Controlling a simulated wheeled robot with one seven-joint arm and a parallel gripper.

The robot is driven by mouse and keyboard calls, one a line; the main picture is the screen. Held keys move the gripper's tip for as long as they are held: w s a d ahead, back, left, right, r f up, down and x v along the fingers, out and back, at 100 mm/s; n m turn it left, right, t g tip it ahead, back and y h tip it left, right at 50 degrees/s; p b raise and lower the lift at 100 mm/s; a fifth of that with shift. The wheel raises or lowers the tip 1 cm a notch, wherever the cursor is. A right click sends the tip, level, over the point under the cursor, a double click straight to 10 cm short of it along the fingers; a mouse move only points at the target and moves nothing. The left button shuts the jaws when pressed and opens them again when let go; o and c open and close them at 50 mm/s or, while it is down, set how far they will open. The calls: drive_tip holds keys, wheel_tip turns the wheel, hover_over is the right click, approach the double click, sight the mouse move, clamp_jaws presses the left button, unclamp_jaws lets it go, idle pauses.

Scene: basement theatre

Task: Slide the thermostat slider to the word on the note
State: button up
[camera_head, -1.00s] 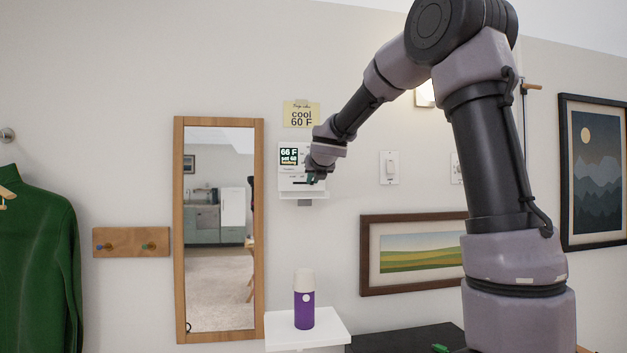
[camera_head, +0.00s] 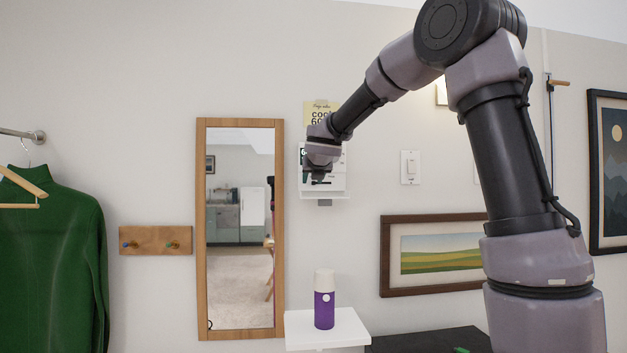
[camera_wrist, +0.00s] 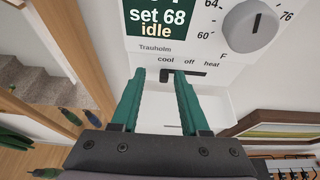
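The thermostat is on the wall, partly behind my gripper in the head view (camera_head: 337,182). In the wrist view its panel (camera_wrist: 150,58) has a screen (camera_wrist: 158,20) reading "set 68" and "idle", and a round dial (camera_wrist: 250,25). A dark slider slot (camera_wrist: 196,72) lies under "cool", "off" and "heat"; the dark slider tab is hard to tell from it. My gripper (camera_wrist: 160,76) is open, its green fingertips at the panel's lower part. The right fingertip overlaps the slot; contact is unclear. The yellow note (camera_head: 321,107) above is partly covered; earlier it reads "cool 60 F".
A small ledge (camera_head: 340,195) is under the thermostat. Below, a purple bottle (camera_head: 324,310) stands on a white shelf (camera_head: 350,327). A mirror (camera_head: 202,230) is to the left; a light switch (camera_head: 410,168) and a framed landscape (camera_head: 386,275) are to the right.

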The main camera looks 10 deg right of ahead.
drive_tip(key=v, duration=1)
drive_tip(key=shift+s+r, duration=0.25)
drive_tip(key=shift+s, duration=0.1)
drive_tip(key=s+d+f+m+g+h, duration=0.15)
drive_tip(key=s+d+f+m, duration=0.25)
drive_tip(key=s+d+m, duration=0.55)
drive_tip(key=s+d+f+m+g, duration=0.35)
drive_tip(key=s+m, duration=0.35)
drive_tip(key=m, duration=0.6)
drive_tip(key=s+f+m+g+y, duration=0.1)
drive_tip(key=s+f+m+y, duration=0.2)
drive_tip(key=s+f+m, duration=0.4)
drive_tip(key=s+m, duration=0.6)
drive_tip(key=m, duration=0.4)
drive_tip(key=shift+s+a+f+m+g+y, duration=0.15)
drive_tip(key=shift+s+a+m+g+y, duration=0.15)
drive_tip(key=shift+a+m+y, duration=0.1)
